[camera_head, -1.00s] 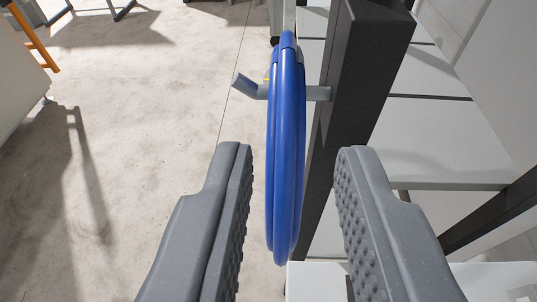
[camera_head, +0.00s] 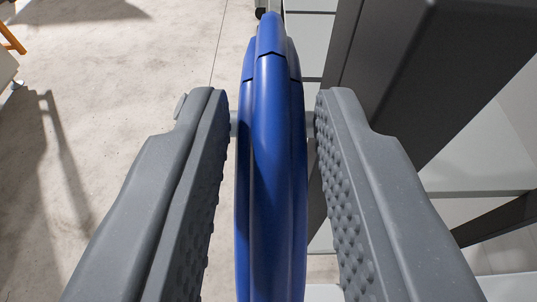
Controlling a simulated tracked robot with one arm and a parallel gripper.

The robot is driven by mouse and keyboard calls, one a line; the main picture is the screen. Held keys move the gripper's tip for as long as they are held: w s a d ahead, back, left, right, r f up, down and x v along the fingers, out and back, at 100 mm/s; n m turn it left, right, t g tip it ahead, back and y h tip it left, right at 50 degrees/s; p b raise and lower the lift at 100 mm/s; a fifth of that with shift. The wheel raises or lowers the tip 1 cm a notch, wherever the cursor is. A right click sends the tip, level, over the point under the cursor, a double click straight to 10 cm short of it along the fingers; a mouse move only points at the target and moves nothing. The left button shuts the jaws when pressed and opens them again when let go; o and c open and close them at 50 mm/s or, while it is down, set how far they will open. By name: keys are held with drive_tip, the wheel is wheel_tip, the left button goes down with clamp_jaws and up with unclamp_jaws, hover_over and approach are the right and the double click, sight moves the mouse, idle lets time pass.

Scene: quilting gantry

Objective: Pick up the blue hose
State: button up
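The blue hose (camera_head: 271,165) is a coil seen edge-on, hanging upright in the middle of the view. A grey peg (camera_head: 311,124) from the dark post shows beside it, partly hidden by the hose and my fingers. My gripper (camera_head: 273,105) is open, with one ridged grey finger on each side of the coil. The lower part of the coil runs out of the bottom of the view.
A thick dark post (camera_head: 400,75) stands just right of and behind the right finger. Pale shelves (camera_head: 480,150) and a dark diagonal brace (camera_head: 500,217) lie further right. The concrete floor (camera_head: 130,60) on the left is open, with an orange object (camera_head: 12,38) at the far left edge.

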drive_tip(key=shift+x, duration=1.35)
drive_tip(key=shift+c, duration=0.4)
clamp_jaws()
drive_tip(key=shift+r, duration=1.65)
drive_tip(key=shift+a, duration=0.15)
drive_tip(key=a+b, duration=0.4)
drive_tip(key=a, duration=1.3)
drive_tip(key=shift+s+a, duration=0.35)
